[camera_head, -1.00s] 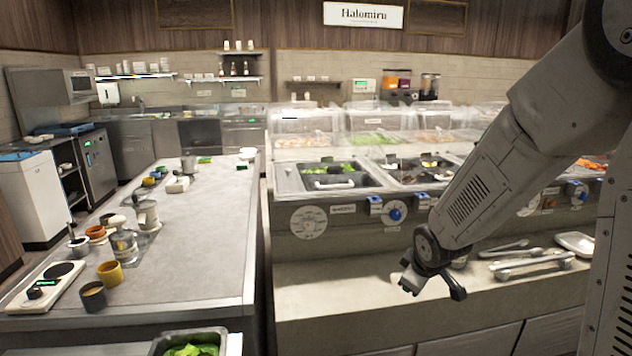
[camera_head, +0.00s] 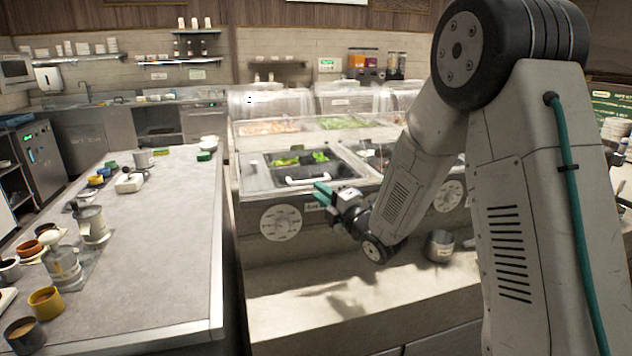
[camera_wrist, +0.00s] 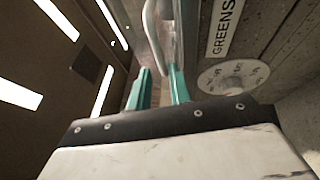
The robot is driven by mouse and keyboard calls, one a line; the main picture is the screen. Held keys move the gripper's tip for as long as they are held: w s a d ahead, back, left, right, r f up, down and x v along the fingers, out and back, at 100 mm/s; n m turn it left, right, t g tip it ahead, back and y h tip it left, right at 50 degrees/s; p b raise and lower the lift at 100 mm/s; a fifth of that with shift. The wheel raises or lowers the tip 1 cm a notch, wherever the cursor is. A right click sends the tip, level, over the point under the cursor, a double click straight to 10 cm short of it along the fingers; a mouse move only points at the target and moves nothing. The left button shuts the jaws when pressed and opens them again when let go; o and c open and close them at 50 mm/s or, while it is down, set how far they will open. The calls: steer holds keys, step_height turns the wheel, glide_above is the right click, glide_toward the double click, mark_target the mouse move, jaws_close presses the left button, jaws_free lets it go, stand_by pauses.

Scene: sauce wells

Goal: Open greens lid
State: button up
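The greens well's lid (camera_head: 342,168) is a dark panel over the front-left well of the counter, with some green leaves showing at its back edge. Its white bar handle (camera_head: 307,181) runs along the front and also shows at the top of the wrist view (camera_wrist: 152,36). My gripper (camera_head: 322,190) has teal fingers and is just in front of the handle's right end. I cannot tell whether a finger touches the handle.
A round dial (camera_head: 281,222) is on the counter front, and it also shows in the wrist view (camera_wrist: 233,77). A metal cup (camera_head: 439,245) stands on the lower ledge (camera_head: 290,310). A long worktable (camera_head: 165,240) with cups and pots is at left, across a narrow gap.

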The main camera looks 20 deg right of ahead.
mark_target(308, 182)
steer(key=shift+x, duration=3.2)
